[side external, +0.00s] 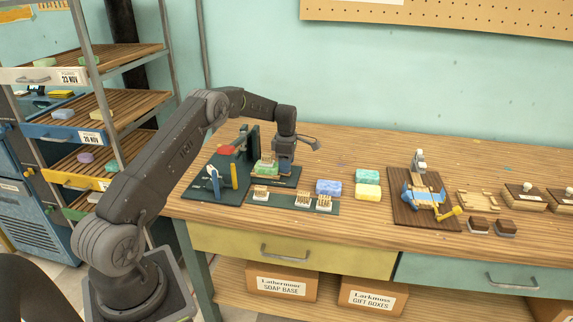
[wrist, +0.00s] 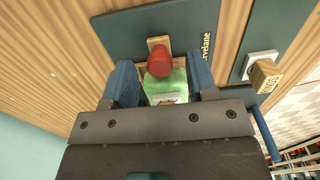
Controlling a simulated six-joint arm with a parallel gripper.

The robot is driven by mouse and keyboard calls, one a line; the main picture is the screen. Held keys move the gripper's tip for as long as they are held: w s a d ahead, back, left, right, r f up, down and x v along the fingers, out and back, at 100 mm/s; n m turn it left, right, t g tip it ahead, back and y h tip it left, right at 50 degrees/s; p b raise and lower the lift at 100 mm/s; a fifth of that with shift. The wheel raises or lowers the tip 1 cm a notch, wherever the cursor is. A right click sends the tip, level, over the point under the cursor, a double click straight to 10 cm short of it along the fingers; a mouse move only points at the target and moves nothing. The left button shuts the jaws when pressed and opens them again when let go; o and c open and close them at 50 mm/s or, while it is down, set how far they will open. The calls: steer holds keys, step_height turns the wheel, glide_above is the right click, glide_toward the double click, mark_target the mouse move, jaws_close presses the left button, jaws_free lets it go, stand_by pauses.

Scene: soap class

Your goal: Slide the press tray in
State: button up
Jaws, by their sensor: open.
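A green soap bar (side external: 264,169) sits by the press (side external: 238,160), on or at what looks like its tray; the tray's edges are mostly hidden. My gripper (side external: 272,172) points down at the soap. In the wrist view, my gripper (wrist: 161,75) is open, with one blue finger on each side of the green soap (wrist: 168,86) and a red knob (wrist: 160,62) on a small wooden piece (wrist: 155,43). I cannot tell whether either finger touches them. A red part (side external: 228,150) also shows on the press in the side view.
Wooden stamps (side external: 302,199) stand on a dark strip (side external: 278,206) in front of the press. Blue and yellow soap bars (side external: 367,190) stand to the right. A board with a blue device (side external: 422,194) is farther right. The bench behind is clear.

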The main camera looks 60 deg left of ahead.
steer(key=shift+f, duration=0.3)
steer(key=shift+c, duration=0.4)
jaws_close()
